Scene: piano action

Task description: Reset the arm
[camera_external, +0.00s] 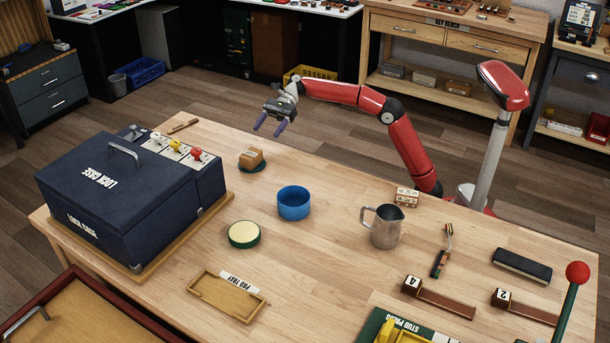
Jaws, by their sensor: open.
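My gripper (270,126) hangs at the end of the red arm, above the far edge of the wooden table (330,236). Its two dark fingers point down and are apart, with nothing between them. It is behind and above a small cardboard-brown box (251,158) on a dark green round base, and does not touch it. My arm reaches left from its column at the table's far right side.
A dark blue lock case (130,190) fills the table's left. A blue bowl (293,203), a green-rimmed disc (244,234), a metal pitcher (385,227) and a pad tray (228,296) stand mid-table. A red-knobbed lever (577,272) rises at right. Bare wood lies between them.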

